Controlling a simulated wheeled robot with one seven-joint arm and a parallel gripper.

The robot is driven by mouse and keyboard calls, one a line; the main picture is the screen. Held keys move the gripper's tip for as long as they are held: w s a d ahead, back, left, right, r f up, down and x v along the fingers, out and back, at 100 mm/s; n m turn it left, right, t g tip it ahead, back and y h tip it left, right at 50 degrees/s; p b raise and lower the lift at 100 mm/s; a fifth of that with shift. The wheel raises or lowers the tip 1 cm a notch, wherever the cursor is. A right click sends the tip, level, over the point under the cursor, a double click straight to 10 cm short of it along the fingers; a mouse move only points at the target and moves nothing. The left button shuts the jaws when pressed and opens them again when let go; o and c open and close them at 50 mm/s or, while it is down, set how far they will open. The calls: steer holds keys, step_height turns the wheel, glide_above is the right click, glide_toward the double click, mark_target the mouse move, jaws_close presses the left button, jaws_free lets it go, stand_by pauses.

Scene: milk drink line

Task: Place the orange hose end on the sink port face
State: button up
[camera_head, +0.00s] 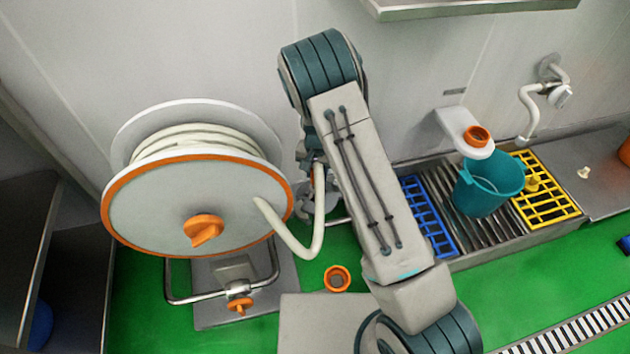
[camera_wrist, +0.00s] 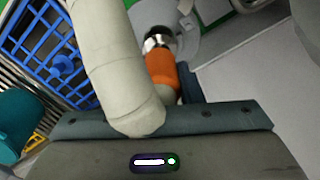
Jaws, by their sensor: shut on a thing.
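The orange hose end (camera_wrist: 162,74) has a metal tip and shows in the wrist view, partly hidden behind the pale hose (camera_wrist: 115,65). My gripper (camera_wrist: 170,84) is shut on it; its fingers are mostly hidden. In the head view, my gripper (camera_head: 318,190) is beside the reel, largely covered by my arm. The hose (camera_head: 308,250) loops from the reel face up to it. A white wall bracket with an orange ring (camera_head: 477,136) stands above the sink (camera_head: 490,238), well to the right of my gripper. I cannot tell whether this ring is the sink port.
The hose reel (camera_head: 150,215) stands left on a metal frame. A teal bucket (camera_head: 483,195) sits in the sink between a blue rack (camera_head: 428,215) and a yellow rack (camera_head: 545,190). Another orange ring (camera_head: 337,278) is low beside the reel. A shelf (camera_head: 460,8) overhangs above.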

mark_target(317, 180)
steer(key=shift+f+b, duration=0.6)
steer(key=shift+f, duration=1.25)
steer(key=shift+d+f, duration=0.1)
steer(key=shift+f, duration=0.1)
steer(key=o, duration=1.2)
steer(key=shift+c, duration=0.2)
step_height(317, 180, up, 12)
steer(key=p, duration=0.3)
steer(key=shift+r, duration=0.2)
